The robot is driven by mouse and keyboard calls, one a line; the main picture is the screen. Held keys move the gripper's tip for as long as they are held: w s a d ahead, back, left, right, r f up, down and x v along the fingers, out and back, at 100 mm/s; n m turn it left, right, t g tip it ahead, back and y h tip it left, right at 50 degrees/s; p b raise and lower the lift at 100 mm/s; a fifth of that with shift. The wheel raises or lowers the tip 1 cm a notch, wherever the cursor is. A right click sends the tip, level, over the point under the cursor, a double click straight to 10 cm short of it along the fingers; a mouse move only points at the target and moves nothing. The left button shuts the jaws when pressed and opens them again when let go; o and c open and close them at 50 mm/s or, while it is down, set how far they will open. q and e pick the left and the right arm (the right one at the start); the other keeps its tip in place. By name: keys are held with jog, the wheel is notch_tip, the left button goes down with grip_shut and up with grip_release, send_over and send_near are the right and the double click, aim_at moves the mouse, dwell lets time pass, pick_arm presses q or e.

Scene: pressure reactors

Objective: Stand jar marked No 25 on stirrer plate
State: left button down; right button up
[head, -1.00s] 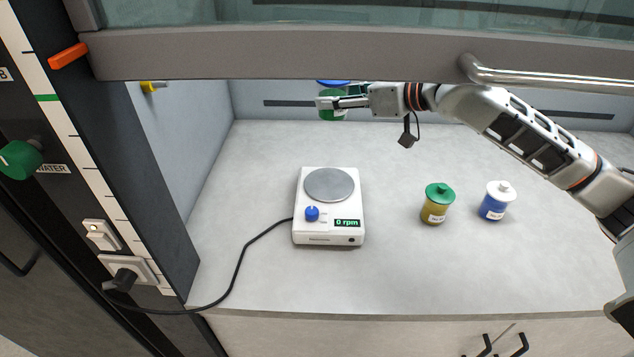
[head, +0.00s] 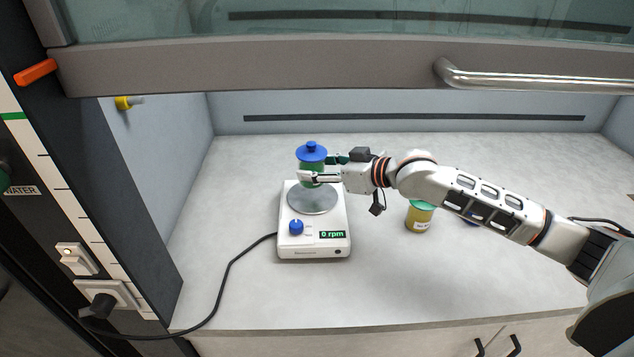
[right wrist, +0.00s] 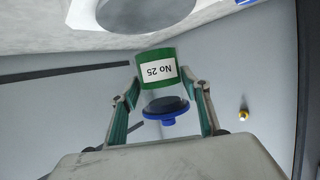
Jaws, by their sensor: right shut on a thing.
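The jar marked No 25 (head: 312,166) is green with a blue knobbed lid. In the right wrist view its label reads "No 25" on the green body (right wrist: 157,69), upside down in that picture. My right gripper (head: 318,177) is shut on the jar and holds it upright over the back part of the stirrer plate (head: 312,200). The plate is a grey disc on a white stirrer reading 0 rpm; it also shows in the right wrist view (right wrist: 140,12). A gap shows there between jar and plate. My left gripper is not in view.
A yellow jar with a green lid (head: 418,217) stands right of the stirrer, and a blue jar (head: 472,222) is mostly hidden behind my right arm. A black cable (head: 232,272) runs left from the stirrer. The raised sash (head: 300,68) crosses above.

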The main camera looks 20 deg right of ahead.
notch_tip(320, 180, down, 4)
jog(key=shift+r, duration=0.1)
dwell(0.4)
jog(key=shift+f, duration=0.3)
jog(key=o, duration=1.4)
jog(key=shift+c, duration=0.2)
